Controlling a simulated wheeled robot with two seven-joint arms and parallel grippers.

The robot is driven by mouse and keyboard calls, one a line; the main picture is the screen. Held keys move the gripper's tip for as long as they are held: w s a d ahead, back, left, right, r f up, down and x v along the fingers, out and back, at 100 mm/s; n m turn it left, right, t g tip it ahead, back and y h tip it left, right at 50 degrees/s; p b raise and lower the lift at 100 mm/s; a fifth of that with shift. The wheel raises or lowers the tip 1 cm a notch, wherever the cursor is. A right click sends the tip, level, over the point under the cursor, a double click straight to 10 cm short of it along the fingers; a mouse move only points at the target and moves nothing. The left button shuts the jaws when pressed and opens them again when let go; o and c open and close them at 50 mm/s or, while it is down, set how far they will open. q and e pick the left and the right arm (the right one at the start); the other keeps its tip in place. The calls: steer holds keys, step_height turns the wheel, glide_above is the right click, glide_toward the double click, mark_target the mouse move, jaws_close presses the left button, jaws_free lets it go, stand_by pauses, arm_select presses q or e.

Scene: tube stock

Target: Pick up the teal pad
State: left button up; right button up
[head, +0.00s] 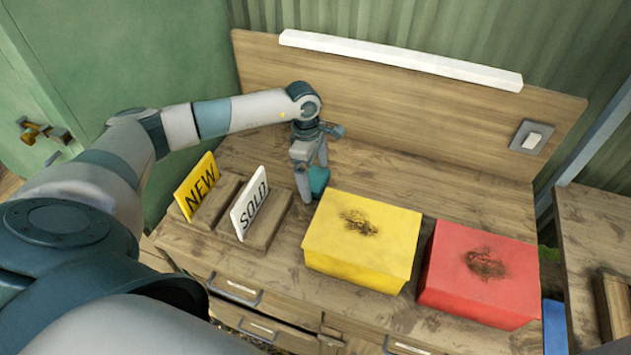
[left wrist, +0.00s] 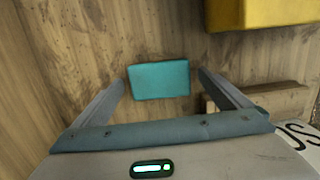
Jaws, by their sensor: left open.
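The teal pad (head: 319,179) is on the wooden desk, just behind the left corner of the yellow box. My left gripper (head: 313,187) points down at it, with one finger in front of the pad in the head view. In the left wrist view the teal pad (left wrist: 160,79) lies between the two open fingers of the left gripper (left wrist: 163,82), with a gap on each side. I cannot tell how far the fingertips are above the desk. My right gripper is not in view.
The yellow box (head: 362,241) and the red box (head: 481,274) stand to the right. A backboard (head: 400,103) rises behind. The desk behind the boxes is clear.

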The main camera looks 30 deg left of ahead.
mark_target(315, 178)
arm_select(q)
steer(key=c, duration=1.2)
steer(key=shift+o, duration=0.2)
steer(key=shift+r, duration=0.15)
steer(key=shift+r, duration=0.25)
step_height(315, 178, up, 9)
steer(key=b, duration=0.4)
steer(key=shift+r, duration=0.15)
steer(key=shift+o, duration=0.7)
